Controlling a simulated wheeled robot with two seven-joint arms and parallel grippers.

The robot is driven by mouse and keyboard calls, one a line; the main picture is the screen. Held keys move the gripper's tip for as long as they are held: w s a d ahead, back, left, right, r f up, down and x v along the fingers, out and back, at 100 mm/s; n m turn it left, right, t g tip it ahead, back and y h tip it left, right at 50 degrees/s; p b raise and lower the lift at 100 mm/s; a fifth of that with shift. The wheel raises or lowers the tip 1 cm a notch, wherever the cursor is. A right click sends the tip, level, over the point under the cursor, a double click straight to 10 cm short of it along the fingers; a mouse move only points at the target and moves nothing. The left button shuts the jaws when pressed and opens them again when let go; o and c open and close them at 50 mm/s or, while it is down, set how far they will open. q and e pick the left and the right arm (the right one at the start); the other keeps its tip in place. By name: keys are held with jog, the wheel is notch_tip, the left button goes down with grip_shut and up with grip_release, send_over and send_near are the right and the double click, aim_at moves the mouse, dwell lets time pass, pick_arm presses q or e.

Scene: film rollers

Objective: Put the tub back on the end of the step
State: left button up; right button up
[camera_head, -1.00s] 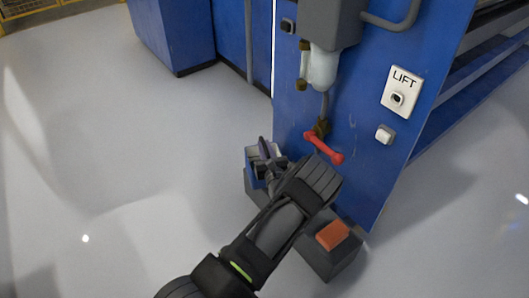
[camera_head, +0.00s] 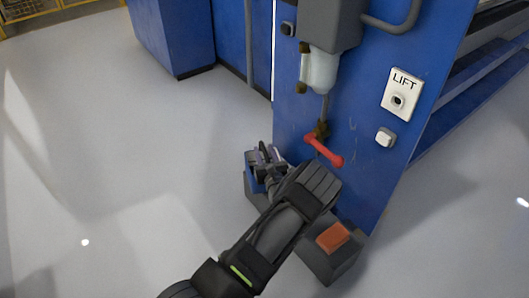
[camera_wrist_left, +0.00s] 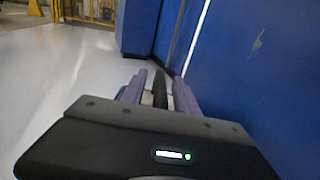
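The step (camera_head: 318,262) is a low dark grey block along the foot of the blue machine. The tub (camera_head: 254,183) is small and blue, at the far end of the step; my left gripper hides most of it. My left gripper (camera_head: 265,155) is right over the tub, with its purple-grey fingers apart. In the left wrist view the fingers (camera_wrist_left: 160,88) stand apart, with a dark upright piece and a pale patch between them; I cannot tell what these belong to. Whether the tub rests fully on the step is hidden. My right gripper is not in view.
An orange block (camera_head: 332,237) lies on the near end of the step. A red handle (camera_head: 324,151), a clear bowl (camera_head: 320,72) and a LIFT button plate (camera_head: 402,94) are on the blue machine panel (camera_head: 350,110). The floor (camera_head: 110,160) at left is clear.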

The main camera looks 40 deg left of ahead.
pick_arm(q)
jog(key=shift+r, duration=0.25)
jog(key=p+v, duration=0.4)
jog(key=v, duration=0.8)
jog(key=shift+s, duration=0.1)
dwell(1.1)
